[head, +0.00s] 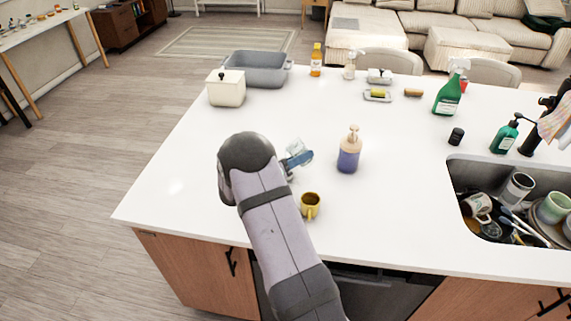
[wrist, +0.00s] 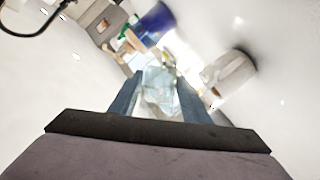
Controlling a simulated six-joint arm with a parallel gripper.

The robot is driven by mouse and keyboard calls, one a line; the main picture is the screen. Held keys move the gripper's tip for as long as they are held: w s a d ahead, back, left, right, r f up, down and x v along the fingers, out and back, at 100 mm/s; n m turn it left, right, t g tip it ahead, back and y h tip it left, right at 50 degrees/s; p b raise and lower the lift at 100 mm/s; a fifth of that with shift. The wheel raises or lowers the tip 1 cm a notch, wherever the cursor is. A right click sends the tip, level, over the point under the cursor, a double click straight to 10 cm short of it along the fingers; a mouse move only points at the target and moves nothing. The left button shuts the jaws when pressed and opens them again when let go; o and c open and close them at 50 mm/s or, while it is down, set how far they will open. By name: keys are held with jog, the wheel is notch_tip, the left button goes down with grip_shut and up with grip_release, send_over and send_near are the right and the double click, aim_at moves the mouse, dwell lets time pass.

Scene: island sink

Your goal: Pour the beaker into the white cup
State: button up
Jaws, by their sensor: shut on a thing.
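My gripper (head: 297,158) is above the white counter, near its middle left. In the wrist view its blue-grey fingers (wrist: 160,82) are shut on a clear glass beaker (wrist: 161,98). The beaker's outline is blurred, and its contents cannot be told. In the wrist view a whitish, cup-like object (wrist: 232,78) is right of the fingers, apart from them; I cannot tell surely that it is the white cup. No white cup shows clearly on the open counter in the head view; my arm hides part of it. A mustard-yellow mug (head: 310,206) stands just in front of the gripper.
A lidded cream canister (head: 226,90) and grey basin (head: 262,82) are at the back left. A green spray bottle (head: 448,98) and the dish-filled sink (head: 452,190) are at right. The counter's left front is clear.

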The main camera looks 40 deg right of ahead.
jog(key=shift+f+n, duration=0.2)
jog(key=shift+n, duration=0.1)
jog(key=shift+r+n+h, duration=0.4)
jog(key=shift+n, duration=0.3)
dwell(0.8)
jog(key=shift+f+n+b, duration=0.2)
jog(key=shift+n+b, duration=0.2)
jog(key=shift+b, duration=0.1)
jog(key=shift+r+p, duration=0.35)
jog(key=shift+f+m, duration=0.4)
jog(key=shift+m, duration=0.5)
jog(key=shift+r+m+y+p, duration=0.4)
jog(key=shift+m+p, duration=0.05)
jog(key=shift+m, duration=0.35)
jog(key=shift+f+y, duration=0.15)
jog(key=shift+y, duration=0.15)
